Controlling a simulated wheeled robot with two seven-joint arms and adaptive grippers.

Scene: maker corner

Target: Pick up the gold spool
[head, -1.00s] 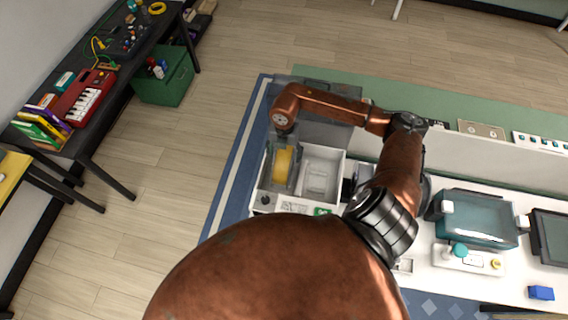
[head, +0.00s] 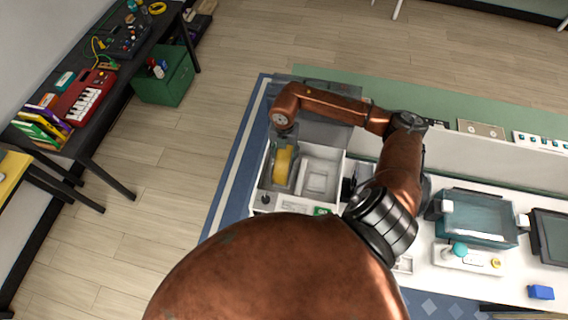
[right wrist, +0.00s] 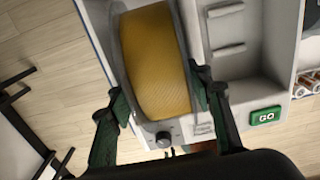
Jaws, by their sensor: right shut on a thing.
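The gold spool (right wrist: 155,62) has a wide gold winding between clear flanges. It fills the upper middle of the right wrist view and also shows in the head view (head: 283,164). My right gripper (right wrist: 162,94) has one finger on each side of the spool and is shut on it. The spool is upright, at the left side of an open white tray-like unit (head: 322,158). Whether its underside touches the unit is hidden. My left gripper is in neither view.
The white unit has a knob and a green GO button (right wrist: 265,115) along its front. To the right on the table are a teal clear-covered box (head: 478,220) and a blue block (head: 541,293). A dark shelf with a red keyboard (head: 84,98) and a green bin (head: 165,80) stand at left.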

